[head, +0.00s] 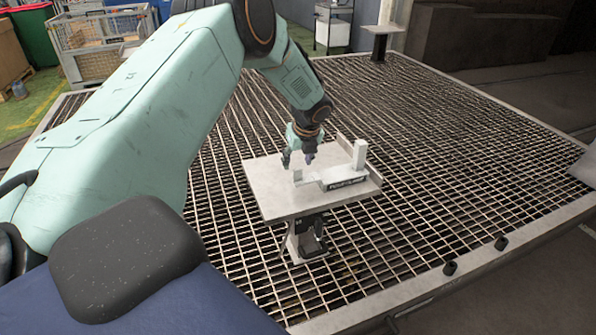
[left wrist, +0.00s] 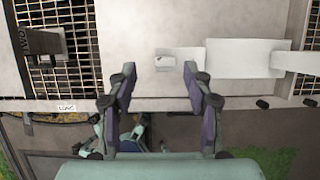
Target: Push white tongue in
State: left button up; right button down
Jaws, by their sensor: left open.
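The white tongue (head: 309,179) juts out from the left side of a white block (head: 343,174) on a small pale table (head: 278,195). A small upright tab (head: 297,175) stands at its outer end. In the left wrist view the tongue (left wrist: 184,55) is a flat strip beside the wider block (left wrist: 240,58), with the tab (left wrist: 164,62) at its left end. My left gripper (head: 298,159) is open and empty above the tongue and tab. In the left wrist view its fingers (left wrist: 160,80) are spread on either side of the tab, apparently not touching it. My right gripper is not in view.
A white post (head: 359,154) rises from the block's right end, and a low wall (head: 358,155) edges the table. Open metal grating (head: 430,170) surrounds the table. A small stand (head: 380,40) is at the back, and a wire crate (head: 95,40) is beyond the grating.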

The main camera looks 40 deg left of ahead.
aim_at(298, 169)
pick_arm(q)
jog(key=x, duration=0.3)
jog(key=shift+w+d+f+b, duration=0.25)
jog(key=shift+f+b, duration=0.15)
jog(key=shift+f, duration=0.05)
jog(key=shift+w+a+f, duration=0.15)
jog(key=shift+a+f, duration=0.15)
jog(key=shift+f, duration=0.35)
jog(key=shift+a+f, duration=0.2)
jog(key=shift+a, duration=0.05)
jog(key=shift+d+r, duration=0.15)
jog(key=shift+d, duration=0.1)
jog(key=shift+c, duration=0.8)
jog(key=shift+a, duration=0.15)
jog(key=c, duration=0.5)
grip_shut()
